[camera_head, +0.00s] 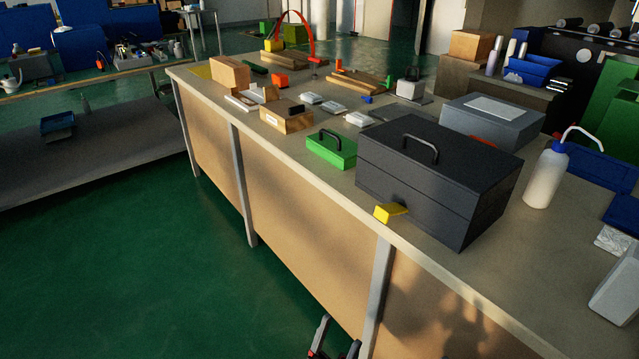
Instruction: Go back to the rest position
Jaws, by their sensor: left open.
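My left gripper (338,338) shows at the bottom edge of the head view, its two fingers apart and nothing seen between them. It is in front of the workbench's side panel, below the level of the benchtop (400,232), and apart from the things on top. Most of the gripper and its arm are cut off by the frame. My right gripper is not in view.
A large dark toolbox (440,165), a green case (331,150) and a yellow piece (390,212) stand near the bench's front edge. A white wash bottle (546,178) stands to the right. Green floor (140,270) is clear at left.

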